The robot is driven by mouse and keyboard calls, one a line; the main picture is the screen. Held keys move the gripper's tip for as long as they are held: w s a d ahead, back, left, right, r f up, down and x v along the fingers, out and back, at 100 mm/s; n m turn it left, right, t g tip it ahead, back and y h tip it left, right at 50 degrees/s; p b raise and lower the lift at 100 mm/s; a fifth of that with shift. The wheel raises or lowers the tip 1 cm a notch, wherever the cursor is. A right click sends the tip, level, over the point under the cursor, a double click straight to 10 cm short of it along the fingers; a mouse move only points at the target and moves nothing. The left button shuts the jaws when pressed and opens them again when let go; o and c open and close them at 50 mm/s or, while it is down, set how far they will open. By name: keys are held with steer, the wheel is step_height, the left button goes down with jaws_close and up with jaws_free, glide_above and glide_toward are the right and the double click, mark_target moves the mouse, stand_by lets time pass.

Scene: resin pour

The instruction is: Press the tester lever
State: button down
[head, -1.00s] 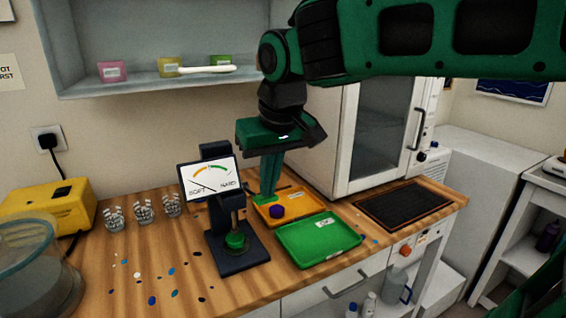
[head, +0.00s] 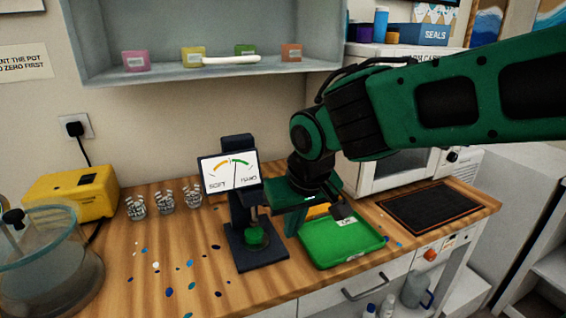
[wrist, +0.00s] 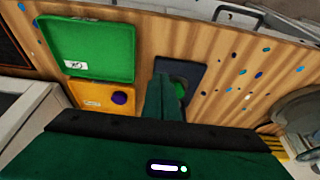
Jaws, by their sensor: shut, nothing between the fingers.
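The dark tester (head: 258,256) stands on the wooden bench, with a white dial (head: 230,172) on top. Its needle points nearly straight up. A green round piece (head: 257,236) sits on the tester's base under the plunger. My gripper (head: 291,228) is shut and empty, fingers pointing down just right of the tester column. In the wrist view the fingers (wrist: 163,85) overlap the edge of the tester base (wrist: 196,72) and partly cover the green piece. I cannot clearly make out the lever or whether the fingers touch it; the gripper hides that side.
A green tray (head: 345,245) lies close right of the tester. An orange tray (wrist: 88,97) with a purple piece (wrist: 119,97) is behind it. A dark mat (head: 435,207) lies right. Colored bits dot the bench's front left.

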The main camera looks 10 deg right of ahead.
steer(key=shift+s+r, duration=0.55)
steer(key=shift+s, duration=0.05)
stand_by(0.6)
steer(key=a+v, duration=0.1)
steer(key=v, duration=0.9)
steer(key=shift+s+d+r, duration=0.25)
steer(key=shift+d+r, duration=0.05)
steer(key=shift+d, duration=0.2)
